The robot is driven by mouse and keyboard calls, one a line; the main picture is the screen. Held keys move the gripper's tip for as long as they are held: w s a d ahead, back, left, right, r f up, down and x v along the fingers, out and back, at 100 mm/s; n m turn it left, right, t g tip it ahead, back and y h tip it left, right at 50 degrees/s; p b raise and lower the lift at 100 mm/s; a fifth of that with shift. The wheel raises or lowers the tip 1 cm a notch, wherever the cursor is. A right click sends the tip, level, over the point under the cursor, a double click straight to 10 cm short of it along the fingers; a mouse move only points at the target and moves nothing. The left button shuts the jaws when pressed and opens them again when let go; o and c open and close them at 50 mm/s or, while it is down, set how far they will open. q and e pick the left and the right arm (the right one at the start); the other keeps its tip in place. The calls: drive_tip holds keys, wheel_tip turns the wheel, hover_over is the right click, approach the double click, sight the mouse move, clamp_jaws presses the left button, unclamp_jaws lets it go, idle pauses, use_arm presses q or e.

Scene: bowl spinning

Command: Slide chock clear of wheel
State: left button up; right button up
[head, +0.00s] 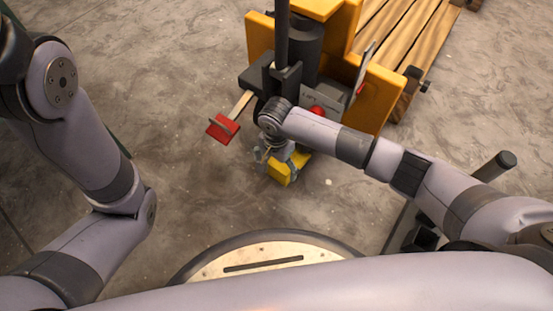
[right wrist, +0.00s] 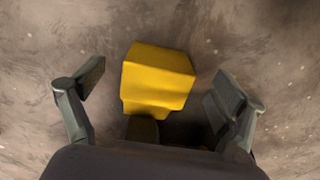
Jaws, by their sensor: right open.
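The chock is a yellow block (head: 281,174) on the concrete floor, at the front of the yellow and black cart. In the right wrist view the chock (right wrist: 157,76) lies between the two fingers, with a gap visible on each side. My right gripper (head: 275,158) is open and points down at the chock from above. In the wrist view its fingers (right wrist: 158,88) are spread wide. A dark rounded part (right wrist: 143,128) shows close behind the chock; it may be the wheel, but I cannot tell. My left gripper is out of view.
The yellow and black cart (head: 377,90) with a wooden slatted deck (head: 405,35) stands behind the chock. A red pedal (head: 222,128) sticks out at its left. A round plate with a slot (head: 265,262) is at the front. The floor left of the chock is clear.

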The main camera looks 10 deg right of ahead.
sight(277, 169)
wheel_tip(277, 169, down, 5)
drive_tip(key=shift+r+b, duration=0.2)
drive_tip(key=shift+b, duration=0.9)
drive_tip(key=shift+c, duration=0.4)
drive_tip(key=c, duration=1.6)
